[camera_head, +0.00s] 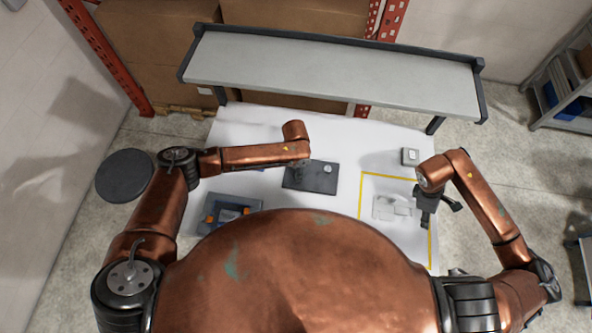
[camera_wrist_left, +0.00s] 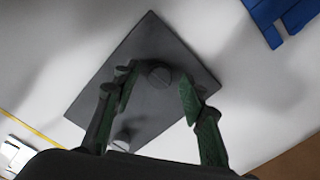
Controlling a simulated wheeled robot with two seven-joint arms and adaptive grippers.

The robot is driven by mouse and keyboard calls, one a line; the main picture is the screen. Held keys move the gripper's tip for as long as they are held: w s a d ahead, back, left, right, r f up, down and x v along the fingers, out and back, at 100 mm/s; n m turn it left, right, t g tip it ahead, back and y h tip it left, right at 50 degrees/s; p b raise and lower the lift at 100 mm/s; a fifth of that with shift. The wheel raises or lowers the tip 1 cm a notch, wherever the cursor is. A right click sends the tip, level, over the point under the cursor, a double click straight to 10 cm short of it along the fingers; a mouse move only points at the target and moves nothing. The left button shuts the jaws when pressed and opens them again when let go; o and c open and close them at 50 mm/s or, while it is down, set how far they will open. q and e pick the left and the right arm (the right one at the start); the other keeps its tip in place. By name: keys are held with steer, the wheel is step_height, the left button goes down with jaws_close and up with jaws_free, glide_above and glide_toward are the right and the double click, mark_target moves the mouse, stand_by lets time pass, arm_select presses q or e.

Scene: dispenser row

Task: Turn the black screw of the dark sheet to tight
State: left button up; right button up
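The dark sheet (camera_head: 322,186) lies flat on the white table and shows tilted in the left wrist view (camera_wrist_left: 170,45). On it, a dark slotted screw head (camera_wrist_left: 159,75) sits between my left gripper's spread fingers in the wrist view. Visible gaps suggest it is not gripped. A pale screw (camera_head: 327,168) stands on the same sheet, and shows near the wrist view's bottom (camera_wrist_left: 122,138). My left gripper (camera_wrist_left: 157,84) is open, pointing down over the sheet; my arm partly hides the dark screw in the head view. My right gripper (camera_head: 441,212) looks open and empty.
A yellow-outlined area (camera_head: 361,205) on the right holds a pale part (camera_head: 392,207). A small grey box (camera_head: 410,157) stands behind it. A blue and orange tray (camera_head: 228,213) is at the front left. A grey shelf (camera_head: 330,72) spans the table's back.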

arm_select(q)
steer(key=shift+f, duration=0.2)
jaws_close()
stand_by(0.4)
